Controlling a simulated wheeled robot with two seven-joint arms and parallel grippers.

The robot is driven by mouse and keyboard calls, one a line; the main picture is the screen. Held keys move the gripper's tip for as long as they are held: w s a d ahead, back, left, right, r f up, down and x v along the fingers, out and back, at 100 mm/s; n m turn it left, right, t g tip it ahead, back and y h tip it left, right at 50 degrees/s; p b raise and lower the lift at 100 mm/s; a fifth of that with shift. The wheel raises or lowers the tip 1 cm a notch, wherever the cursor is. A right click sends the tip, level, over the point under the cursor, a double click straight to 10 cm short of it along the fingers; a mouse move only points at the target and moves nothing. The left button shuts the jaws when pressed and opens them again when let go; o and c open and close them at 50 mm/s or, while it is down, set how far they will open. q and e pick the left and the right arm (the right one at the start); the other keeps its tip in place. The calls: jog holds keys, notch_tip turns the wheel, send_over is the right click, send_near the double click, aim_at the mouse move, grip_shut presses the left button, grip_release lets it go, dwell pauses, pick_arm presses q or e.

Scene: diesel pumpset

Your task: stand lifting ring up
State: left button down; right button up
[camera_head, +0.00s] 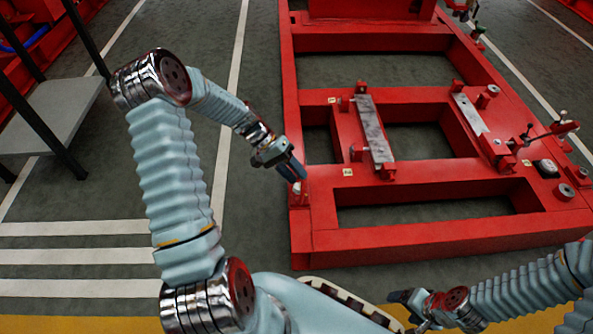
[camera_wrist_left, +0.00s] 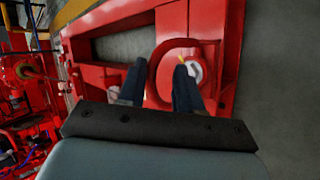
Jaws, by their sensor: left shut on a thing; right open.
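The lifting ring (camera_wrist_left: 157,66) is a red loop at a corner of the red base frame (camera_head: 398,242) in the left wrist view. My left gripper (camera_head: 297,173) is at the frame's left side and shut on the ring. In the left wrist view the fingers (camera_wrist_left: 159,86) straddle the ring's left side, one outside it and one within its opening. A pale round part shows behind the right finger. The ring's exact tilt is hard to tell. In the head view the gripper largely hides the ring. My right gripper (camera_head: 408,306) is open, low at the bottom, away from the frame.
The red frame has cross beams with grey metal plates (camera_head: 374,130) and several small fittings. A grey shelf (camera_head: 52,112) with dark posts stands at the left. Grey floor with white lines (camera_head: 75,257) lies clear between the shelf and frame.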

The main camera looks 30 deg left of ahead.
pick_arm(q)
jog(key=shift+s+a+f, duration=0.25)
jog(key=shift+a+f, duration=0.05)
jog(key=shift+f, duration=0.2)
jog(key=shift+s+a+f, duration=0.2)
jog(key=shift+a+f, duration=0.1)
jog(key=shift+f, duration=0.15)
jog(key=c, duration=1.1)
grip_release()
jog(key=shift+w, duration=0.1)
jog(key=shift+r, duration=0.2)
jog(key=p+v, duration=0.1)
jog(key=v, duration=0.5)
jog(key=p+v, duration=0.2)
jog(key=v, duration=0.5)
jog(key=shift+w+a+r, duration=0.1)
jog(key=shift+r, duration=0.3)
jog(key=shift+c, duration=0.4)
